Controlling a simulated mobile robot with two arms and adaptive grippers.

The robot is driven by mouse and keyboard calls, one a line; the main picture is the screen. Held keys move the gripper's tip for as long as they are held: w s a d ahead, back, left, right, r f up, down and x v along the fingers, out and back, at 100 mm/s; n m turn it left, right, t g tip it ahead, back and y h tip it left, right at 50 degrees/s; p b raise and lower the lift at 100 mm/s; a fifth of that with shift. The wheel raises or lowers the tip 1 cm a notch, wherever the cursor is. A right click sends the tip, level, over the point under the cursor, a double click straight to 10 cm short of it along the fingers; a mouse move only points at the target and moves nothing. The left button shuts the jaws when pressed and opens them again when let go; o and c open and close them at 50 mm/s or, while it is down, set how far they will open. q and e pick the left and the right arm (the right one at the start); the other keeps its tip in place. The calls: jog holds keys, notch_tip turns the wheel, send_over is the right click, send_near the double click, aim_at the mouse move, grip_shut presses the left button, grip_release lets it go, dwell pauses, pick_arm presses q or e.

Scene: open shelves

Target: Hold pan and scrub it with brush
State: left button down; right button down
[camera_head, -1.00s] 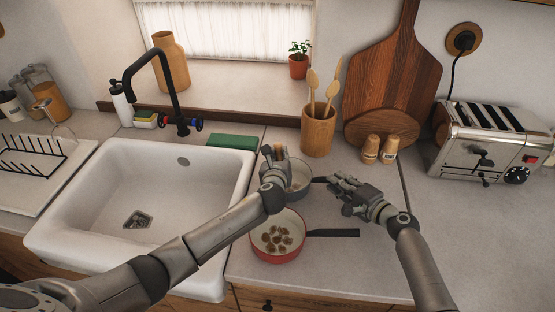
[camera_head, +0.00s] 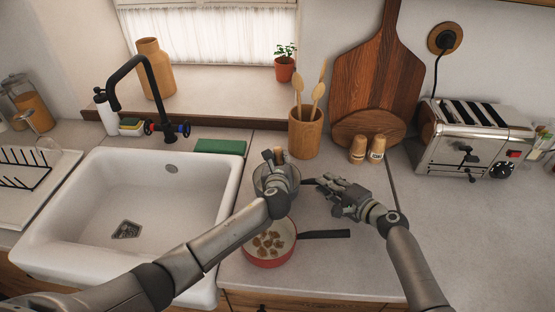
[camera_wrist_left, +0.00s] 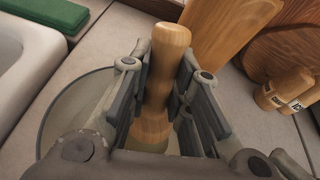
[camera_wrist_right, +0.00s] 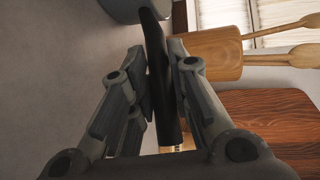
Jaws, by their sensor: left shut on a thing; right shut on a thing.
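A grey pan (camera_head: 291,186) sits on the counter behind the red pan. My right gripper (camera_head: 338,190) is shut on its black handle; the handle also shows between the fingers in the right wrist view (camera_wrist_right: 158,60). My left gripper (camera_head: 275,170) is over the grey pan, shut on the wooden brush (camera_wrist_left: 168,62), which stands roughly upright. The brush's lower end is by the pan in the left wrist view, but its bristles are hidden, so I cannot tell whether they touch the pan's inside.
A red pan (camera_head: 268,262) with brown pieces stands just in front. The white sink (camera_head: 75,205) is to the left, with a green sponge (camera_head: 220,146) behind. A utensil holder (camera_head: 305,135), two shakers (camera_head: 367,150) and a toaster (camera_head: 472,140) are behind and right.

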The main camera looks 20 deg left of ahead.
pick_arm(q)
jog(key=shift+s+d, duration=0.45)
jog(key=shift+s, duration=0.2)
jog(key=shift+w+a+f, duration=0.15)
jog(key=shift+w+a, duration=0.6)
jog(key=shift+w, duration=0.2)
jog(key=shift+s+a, duration=0.2)
jog(key=shift+a, duration=1.05)
